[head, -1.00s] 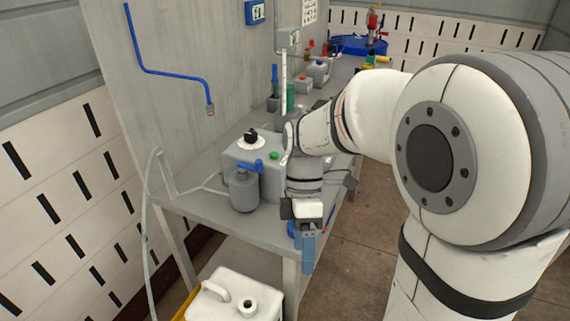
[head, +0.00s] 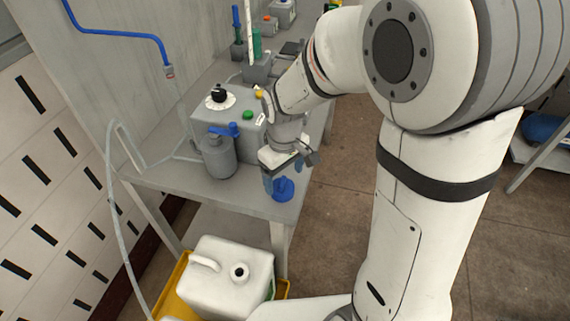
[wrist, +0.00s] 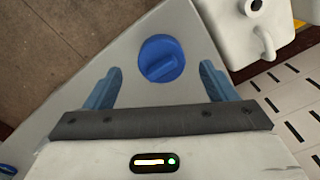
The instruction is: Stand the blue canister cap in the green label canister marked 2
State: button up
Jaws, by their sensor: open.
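The blue canister cap (head: 283,188) lies on the grey bench top near its front right corner. In the wrist view the cap (wrist: 161,59) shows as a round blue disc with a raised bar across it. It lies ahead of and between the two blue fingers of my gripper (wrist: 161,82), which are open and apart from it. I cannot make out a green label canister marked 2.
A grey bottle (head: 217,157) stands left of my gripper, before a grey box with a black knob (head: 218,93). The bench edge is close to the cap. Below, a white jerrycan (head: 228,280) sits in a yellow tray (head: 283,288).

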aim_at(283, 182)
jog(key=shift+a+f, duration=0.1)
jog(key=shift+f, duration=2.05)
jog(key=shift+r, duration=0.1)
jog(key=c, duration=1.1)
